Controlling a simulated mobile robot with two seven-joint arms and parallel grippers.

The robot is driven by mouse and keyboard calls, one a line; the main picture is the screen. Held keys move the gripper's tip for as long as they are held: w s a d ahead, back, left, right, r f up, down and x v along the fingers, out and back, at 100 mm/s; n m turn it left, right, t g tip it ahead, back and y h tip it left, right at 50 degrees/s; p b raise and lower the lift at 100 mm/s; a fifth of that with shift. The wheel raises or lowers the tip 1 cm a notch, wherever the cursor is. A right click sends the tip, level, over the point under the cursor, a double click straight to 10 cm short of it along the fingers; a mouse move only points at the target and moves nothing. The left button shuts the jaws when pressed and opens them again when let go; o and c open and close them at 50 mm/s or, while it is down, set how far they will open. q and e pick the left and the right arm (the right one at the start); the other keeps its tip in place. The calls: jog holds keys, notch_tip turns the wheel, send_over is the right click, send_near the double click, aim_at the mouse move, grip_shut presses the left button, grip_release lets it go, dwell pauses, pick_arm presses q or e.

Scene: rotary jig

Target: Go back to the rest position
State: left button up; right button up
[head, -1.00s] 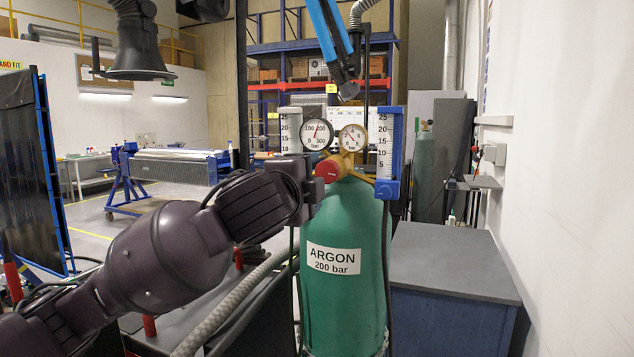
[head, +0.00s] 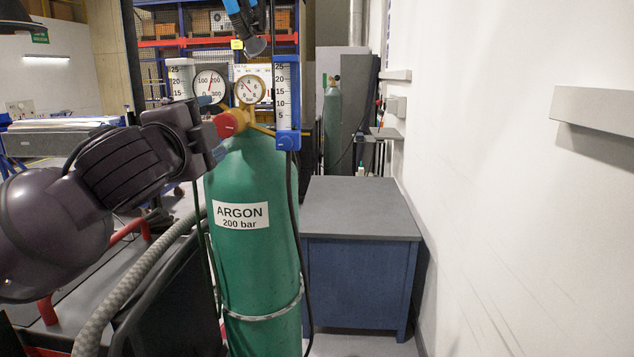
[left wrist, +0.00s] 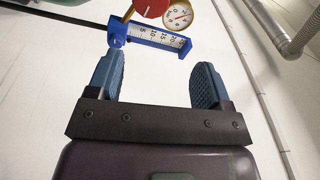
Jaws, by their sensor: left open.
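My left arm comes in from the left in the head view, and my left gripper (head: 210,128) is beside the red valve knob (head: 229,124) of the green argon cylinder (head: 248,262). In the left wrist view the two blue fingers of my left gripper (left wrist: 157,84) are apart with nothing between them. Beyond them, toward the top, are the red knob (left wrist: 150,6), a round gauge (left wrist: 178,15) and a flow tube in a blue frame (left wrist: 155,37). In the head view the fingers are mostly hidden behind the wrist. My right gripper is not in view.
A blue cabinet with a grey top (head: 360,210) stands right of the cylinder. A white wall (head: 500,200) with a grey ledge (head: 596,108) bounds the right.

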pick_arm(q)
jog(key=w+f+n+h, duration=0.4)
jog(key=f+h, duration=0.1)
jog(key=f, duration=0.8)
jog(key=s+a+f+n+y, duration=0.1)
jog(key=s+a+f+n, duration=0.15)
jog(key=f, duration=0.75)
jog(key=s+a+f+n+y, duration=0.1)
jog(key=s+f+n+y, duration=0.15)
jog(key=f, duration=0.65)
jog(key=s+a+f+n+g+y, duration=0.2)
jog(key=s+f+n+g, duration=0.1)
jog(key=s+f, duration=0.9)
jog(key=s+a+f+n+g+y, duration=0.2)
jog(key=s+a+f+n+g, duration=0.1)
jog(key=s+f, duration=0.9)
notch_tip(320, 180, down, 5)
jog(key=shift+s+r+n+g+b, duration=0.1)
jog(key=shift+s+n+g+b, duration=0.2)
jog(key=shift+n+g, duration=0.35)
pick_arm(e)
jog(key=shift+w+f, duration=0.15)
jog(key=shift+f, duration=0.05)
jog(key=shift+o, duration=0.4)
